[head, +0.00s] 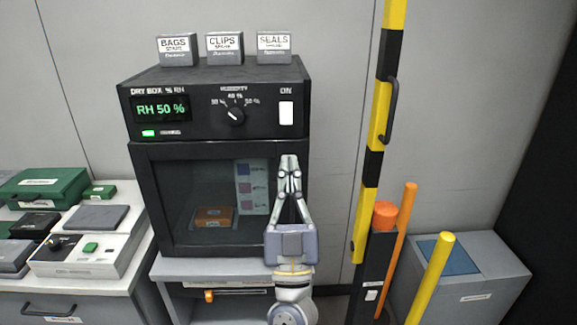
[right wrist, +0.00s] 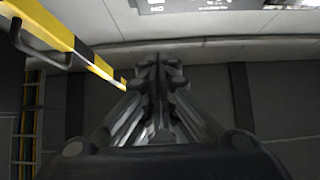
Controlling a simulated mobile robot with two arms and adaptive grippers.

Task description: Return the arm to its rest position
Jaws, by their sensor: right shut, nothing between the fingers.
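My right gripper (head: 289,162) is raised in front of the right side of the dry box (head: 142,190), fingers pointing up. Its fingers are shut and empty; it also shows in the right wrist view (right wrist: 158,65), with its fingertips together. The gripper hides part of the box's front. My left gripper is not in view.
The dry box display reads RH 50 %. Inside it are an orange-brown box (head: 213,217) and a humidity card (head: 252,187). Boxes of bags (head: 177,50), clips (head: 225,47) and seals (head: 274,47) stand on top. A yellow-black pole (head: 379,130) stands to the right.

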